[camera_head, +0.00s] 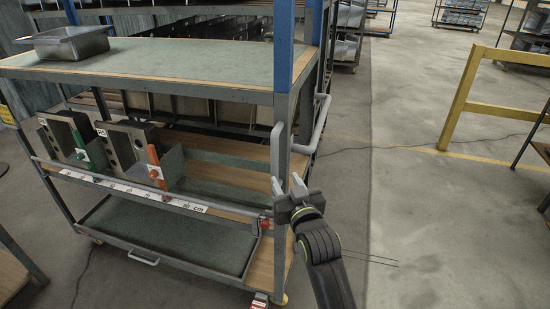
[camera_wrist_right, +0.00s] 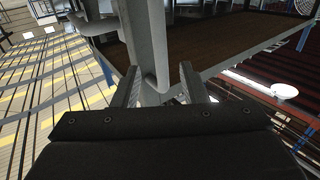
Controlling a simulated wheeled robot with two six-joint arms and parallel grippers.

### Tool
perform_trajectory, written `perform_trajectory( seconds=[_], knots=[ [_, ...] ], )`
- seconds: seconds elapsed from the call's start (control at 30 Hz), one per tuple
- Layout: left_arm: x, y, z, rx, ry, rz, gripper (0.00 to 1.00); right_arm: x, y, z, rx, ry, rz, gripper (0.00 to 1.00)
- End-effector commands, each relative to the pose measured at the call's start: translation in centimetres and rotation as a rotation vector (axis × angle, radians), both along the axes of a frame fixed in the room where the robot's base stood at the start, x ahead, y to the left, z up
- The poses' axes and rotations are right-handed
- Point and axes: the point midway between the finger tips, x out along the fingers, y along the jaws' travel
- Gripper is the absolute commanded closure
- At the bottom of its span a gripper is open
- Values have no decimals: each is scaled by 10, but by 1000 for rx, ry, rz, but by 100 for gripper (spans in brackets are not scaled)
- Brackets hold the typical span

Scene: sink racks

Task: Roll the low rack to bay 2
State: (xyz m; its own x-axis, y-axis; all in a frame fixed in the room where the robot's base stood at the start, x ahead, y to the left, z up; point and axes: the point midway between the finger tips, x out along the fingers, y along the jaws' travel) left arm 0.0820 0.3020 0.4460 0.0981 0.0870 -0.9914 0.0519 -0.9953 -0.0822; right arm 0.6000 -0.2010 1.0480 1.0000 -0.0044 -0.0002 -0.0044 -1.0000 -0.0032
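A wheeled grey rack (camera_head: 140,73) with a green-topped upper shelf stands in front of me, filling the left of the head view. A grey upright handle bar (camera_head: 277,150) is at its near right corner post, and a second bent grey handle (camera_head: 321,125) is farther back on its right side. My right gripper (camera_head: 287,185) is at the lower end of the near handle. In the right wrist view its fingers (camera_wrist_right: 162,82) are apart, with a grey bar (camera_wrist_right: 157,40) just ahead of and partly between them. Contact cannot be told. My left gripper is out of view.
A metal pan (camera_head: 70,46) sits on the rack's top, and grey bins with green and orange parts (camera_head: 125,148) stand on its middle shelf. A caster with a red part (camera_head: 260,300) is at its base. A yellow rail (camera_head: 462,95) stands right; the concrete floor between is open.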

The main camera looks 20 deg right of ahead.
Motion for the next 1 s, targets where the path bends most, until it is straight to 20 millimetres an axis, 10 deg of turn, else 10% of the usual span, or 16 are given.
perform_trajectory(
  seconds=[0.5, 1.0],
  knots=[
    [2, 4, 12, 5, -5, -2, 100, 81, 0, 1, -1, 0, 1, 61],
    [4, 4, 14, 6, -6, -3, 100, 101, -1, 0, 0, 0, 0, 61]
  ],
)
